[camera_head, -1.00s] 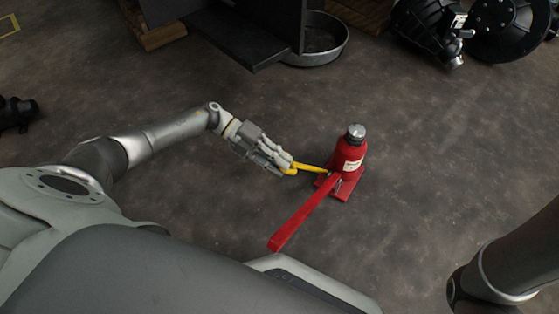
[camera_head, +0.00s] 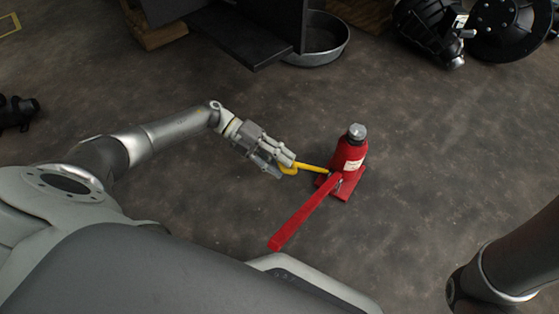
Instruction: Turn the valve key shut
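A red bottle jack (camera_head: 350,152) with a grey top stands upright on its red base plate on the floor, right of centre. A long red handle (camera_head: 300,220) slopes from it towards my body. The yellow valve key (camera_head: 312,168) reaches from the jack's lower left side to my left gripper (camera_head: 285,168). The gripper's fingers are at the key's looped outer end and hide part of it. Whether they are closed tight on it is hard to see at this size. Of my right arm only a link shows at the lower right; its gripper is out of view.
A round metal pan (camera_head: 322,42) and a dark metal frame (camera_head: 235,38) on wooden blocks (camera_head: 152,36) lie at the back. Black round machine parts (camera_head: 505,28) are at the top right. A small black part (camera_head: 16,113) lies far left. The floor around the jack is clear.

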